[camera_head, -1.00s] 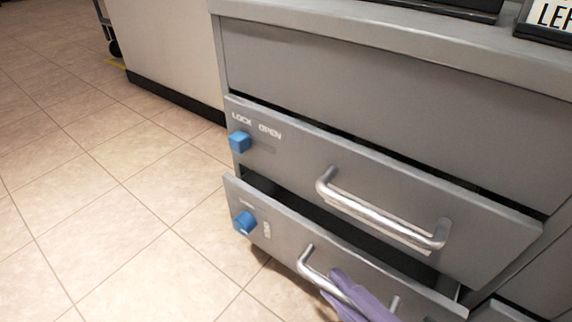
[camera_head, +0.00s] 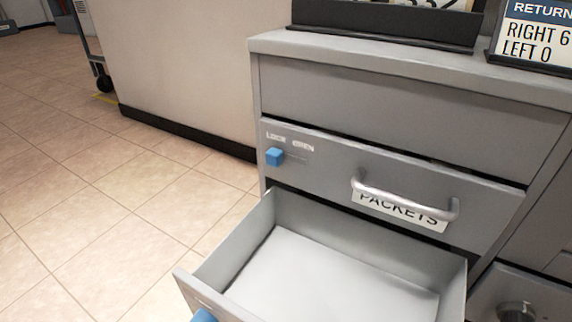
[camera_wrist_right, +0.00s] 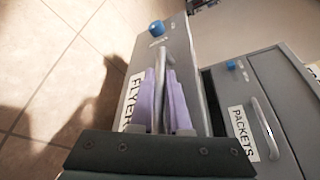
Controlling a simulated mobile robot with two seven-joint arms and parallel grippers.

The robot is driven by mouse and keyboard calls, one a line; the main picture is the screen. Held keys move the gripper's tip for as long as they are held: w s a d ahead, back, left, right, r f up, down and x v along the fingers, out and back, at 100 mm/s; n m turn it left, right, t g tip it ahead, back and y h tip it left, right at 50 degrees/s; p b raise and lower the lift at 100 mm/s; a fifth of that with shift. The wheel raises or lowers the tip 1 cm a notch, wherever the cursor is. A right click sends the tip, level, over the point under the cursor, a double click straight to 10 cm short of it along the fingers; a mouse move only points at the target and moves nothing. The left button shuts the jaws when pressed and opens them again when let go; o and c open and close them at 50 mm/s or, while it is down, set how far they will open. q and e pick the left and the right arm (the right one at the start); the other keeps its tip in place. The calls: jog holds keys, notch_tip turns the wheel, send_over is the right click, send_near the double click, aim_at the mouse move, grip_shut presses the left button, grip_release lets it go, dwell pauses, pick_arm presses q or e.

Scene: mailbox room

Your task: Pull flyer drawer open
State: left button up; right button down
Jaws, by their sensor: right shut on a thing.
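The flyer drawer (camera_head: 232,245) is pulled well out in the head view, and its light grey inside is empty where I can see it. Its front runs off the bottom edge there. In the right wrist view the drawer front carries a partly covered "FLYER" label (camera_wrist_right: 131,98), a blue knob (camera_wrist_right: 156,27) and a metal bar handle (camera_wrist_right: 166,62). My right gripper (camera_wrist_right: 161,78) has its purple fingers on either side of this handle, shut on it. It is out of the head view. My left gripper is in neither view.
The packets drawer (camera_head: 330,163) above is closed or nearly so, with its own handle (camera_head: 405,199) and blue knob (camera_head: 274,156). A return sign (camera_head: 535,35) stands on the cabinet top. Tiled floor (camera_head: 90,210) at left is clear.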

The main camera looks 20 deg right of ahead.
jog(key=shift+w+d, duration=0.25)
jog(key=shift+d, duration=0.05)
jog(key=c, duration=1.2)
grip_release()
jog(key=shift+o, duration=0.2)
jog(key=shift+s+a, duration=0.1)
jog(key=shift+a, duration=0.05)
jog(key=shift+s+r, duration=0.15)
jog(key=shift+s, duration=0.15)
jog(key=p+v, duration=0.2)
jog(key=v, duration=0.7)
jog(key=shift+p, duration=0.3)
jog(key=shift+s, duration=0.1)
